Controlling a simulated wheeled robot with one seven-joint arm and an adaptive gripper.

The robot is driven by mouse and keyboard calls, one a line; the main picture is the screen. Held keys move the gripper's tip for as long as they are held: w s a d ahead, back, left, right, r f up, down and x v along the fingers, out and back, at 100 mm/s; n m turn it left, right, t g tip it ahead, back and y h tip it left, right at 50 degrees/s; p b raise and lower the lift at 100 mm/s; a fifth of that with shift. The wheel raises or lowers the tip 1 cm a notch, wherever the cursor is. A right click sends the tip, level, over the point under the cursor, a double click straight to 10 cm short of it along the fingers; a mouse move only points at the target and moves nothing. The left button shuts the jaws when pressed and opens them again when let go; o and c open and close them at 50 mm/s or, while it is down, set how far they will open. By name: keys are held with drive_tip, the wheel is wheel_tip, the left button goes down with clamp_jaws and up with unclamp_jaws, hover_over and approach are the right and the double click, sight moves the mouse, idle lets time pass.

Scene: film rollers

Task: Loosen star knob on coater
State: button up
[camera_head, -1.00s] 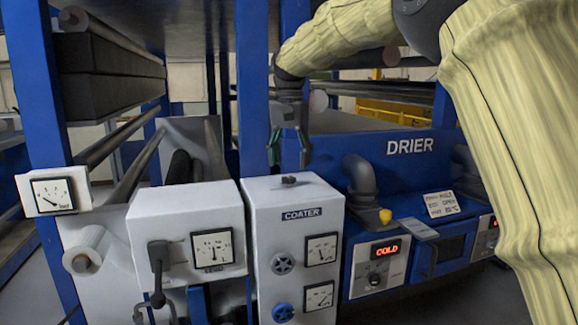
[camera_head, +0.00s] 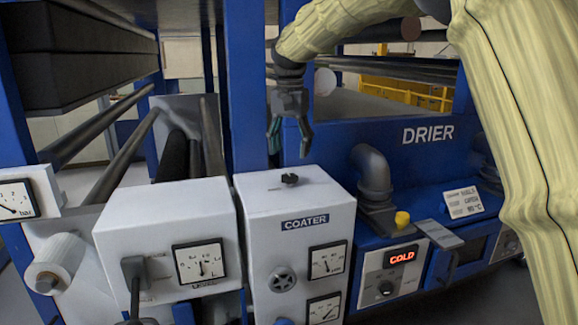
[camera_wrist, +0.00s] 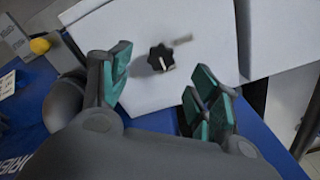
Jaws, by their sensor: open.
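The black star knob (camera_head: 290,179) sits on top of the white coater box (camera_head: 262,204), which carries the COATER label. In the wrist view the star knob (camera_wrist: 160,58) is a dark lobed disc with a light bar mark, lying beyond and between my fingertips. My gripper (camera_head: 289,146) hangs above the coater top, pointing down, with its teal fingers apart. In the wrist view my gripper (camera_wrist: 160,85) is open and empty, and its fingers do not touch the knob.
A grey elbow pipe (camera_head: 372,172) and a yellow knob (camera_head: 402,219) stand on the blue drier to the right. A white gauge box (camera_head: 165,235) adjoins on the left. Blue uprights (camera_head: 245,90) and rollers stand behind my gripper.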

sight(290, 175)
drive_tip(key=f, duration=0.2)
drive_tip(key=w+f+p, duration=0.1)
drive_tip(key=f, duration=0.1)
drive_tip(key=w+f+p, duration=0.1)
drive_tip(key=f, duration=0.1)
drive_tip(key=shift+f, duration=0.1)
drive_tip(key=shift+s+f, duration=0.25)
drive_tip(key=shift+f, duration=0.05)
drive_tip(key=shift+s+f, duration=0.15)
drive_tip(key=shift+s, duration=0.3)
drive_tip(key=shift+w+f, duration=0.3)
drive_tip(key=shift+w, duration=0.1)
drive_tip(key=shift+s+r, duration=0.15)
drive_tip(key=shift+s, duration=0.05)
drive_tip(key=c, duration=1)
